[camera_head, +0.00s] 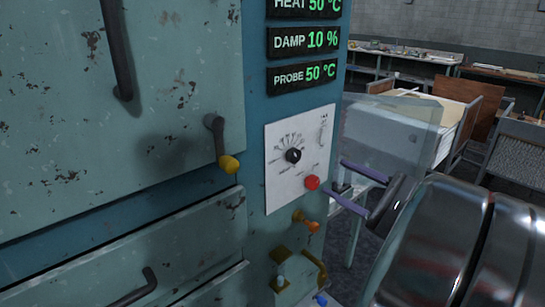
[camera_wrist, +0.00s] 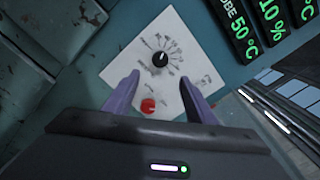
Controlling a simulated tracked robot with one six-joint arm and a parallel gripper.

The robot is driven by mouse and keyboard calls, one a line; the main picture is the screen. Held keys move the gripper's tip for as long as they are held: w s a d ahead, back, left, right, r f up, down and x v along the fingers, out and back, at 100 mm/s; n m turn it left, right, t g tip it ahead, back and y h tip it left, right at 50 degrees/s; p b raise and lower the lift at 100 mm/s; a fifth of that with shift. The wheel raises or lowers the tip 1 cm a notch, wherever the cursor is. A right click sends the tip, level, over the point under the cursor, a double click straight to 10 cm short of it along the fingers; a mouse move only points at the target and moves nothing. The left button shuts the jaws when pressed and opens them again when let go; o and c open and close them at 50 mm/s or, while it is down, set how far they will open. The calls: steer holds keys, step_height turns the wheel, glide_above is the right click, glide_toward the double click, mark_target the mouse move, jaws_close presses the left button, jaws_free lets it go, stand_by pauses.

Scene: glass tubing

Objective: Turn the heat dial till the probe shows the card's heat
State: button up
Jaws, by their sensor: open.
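The heat dial looks to be the black knob (camera_head: 293,156) on a white scaled panel (camera_head: 276,183). The knob also shows in the wrist view (camera_wrist: 160,59), just beyond my fingertips. The probe display (camera_head: 306,74) reads 50 °C. The heat display (camera_head: 308,5) above it reads 50 °C. My gripper (camera_head: 334,182) is open, its two purple fingers spread and pointing at the panel from the right. In the wrist view the fingertips (camera_wrist: 158,79) are apart with nothing between them, just below the knob. No card is in view.
A red button (camera_head: 312,183) sits below the knob, close to my fingers. The damp display (camera_head: 304,41) reads 10 %. Benches (camera_head: 420,58) stand farther back.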

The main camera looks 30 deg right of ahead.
mark_target(296, 158)
steer(key=shift+x, duration=6.6)
steer(key=shift+d, duration=0.1)
steer(key=c, duration=1)
